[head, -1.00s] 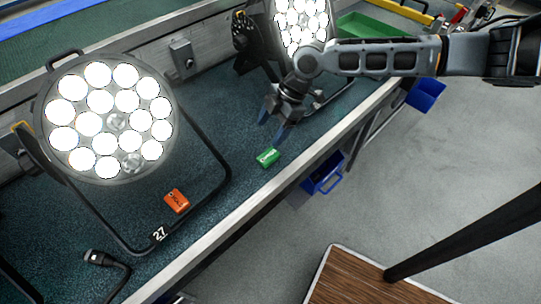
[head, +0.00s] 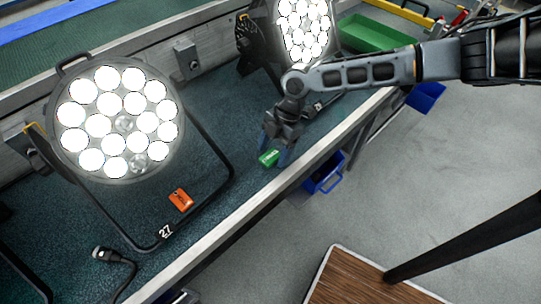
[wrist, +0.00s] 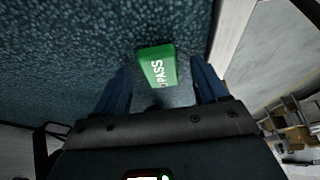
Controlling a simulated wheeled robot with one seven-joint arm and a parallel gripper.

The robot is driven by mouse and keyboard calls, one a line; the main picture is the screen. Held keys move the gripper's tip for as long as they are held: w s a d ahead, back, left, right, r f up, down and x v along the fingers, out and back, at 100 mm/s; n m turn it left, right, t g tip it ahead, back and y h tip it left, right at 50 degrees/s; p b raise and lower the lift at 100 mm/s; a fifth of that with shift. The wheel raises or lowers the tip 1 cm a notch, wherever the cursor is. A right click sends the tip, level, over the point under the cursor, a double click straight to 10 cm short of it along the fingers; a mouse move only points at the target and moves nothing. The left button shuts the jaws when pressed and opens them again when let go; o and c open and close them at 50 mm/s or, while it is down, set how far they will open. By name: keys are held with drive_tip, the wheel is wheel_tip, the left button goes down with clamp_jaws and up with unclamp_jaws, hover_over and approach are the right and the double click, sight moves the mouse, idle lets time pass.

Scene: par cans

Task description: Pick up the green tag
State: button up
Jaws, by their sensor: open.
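The green tag (head: 268,158) lies on the dark blue-green bench surface near its metal front edge. In the wrist view the green tag (wrist: 157,66) shows white lettering and lies ahead of and between my two blue fingers. My gripper (head: 274,152) points down at the tag with its fingers apart, one on each side of it in the head view. In the wrist view my gripper (wrist: 160,88) is open and empty. Whether the fingers touch the tag cannot be told.
An orange tag (head: 181,200) lies left of the green one, by the bracket of a lit par can (head: 118,120). A second lit par can (head: 304,30) stands behind my gripper. The bench's metal edge (head: 240,208) runs close by. A blue bin (head: 325,175) hangs below it.

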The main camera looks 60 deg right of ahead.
drive_tip(key=shift+c, duration=0.3)
drive_tip(key=c, duration=1)
drive_tip(key=shift+c, duration=0.3)
drive_tip(key=shift+r, duration=0.1)
